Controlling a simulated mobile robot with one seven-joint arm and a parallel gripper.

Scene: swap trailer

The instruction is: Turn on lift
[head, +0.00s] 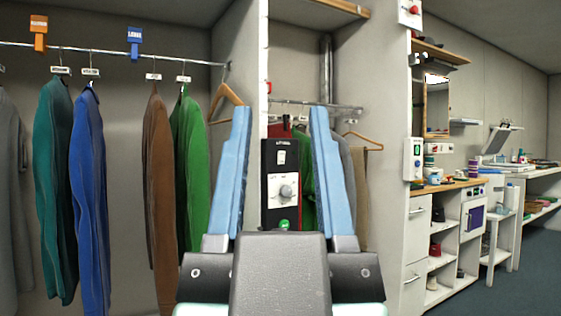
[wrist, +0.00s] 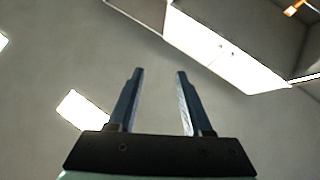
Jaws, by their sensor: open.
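A tall black control panel (head: 269,205) shows between my fingers in the head view. It has a white rocker switch (head: 282,157) at the top under a small label too small to read, a white plate with a round grey knob (head: 287,191), and a green button (head: 284,225) at the bottom. I cannot tell for sure that it is the lift's panel. My gripper (head: 280,112) is open and empty, with its two blue fingers in front of the panel, one on each side. In the wrist view the open gripper (wrist: 160,72) points at ceiling and bright lights; no panel shows there.
Coats, such as a blue coat (head: 90,200) and a green coat (head: 189,160), hang on a rail at left. More clothes hang behind the panel. A wall box (head: 412,158), a red-button box (head: 409,12) and a cluttered counter (head: 445,187) are at right. Floor shows at far right.

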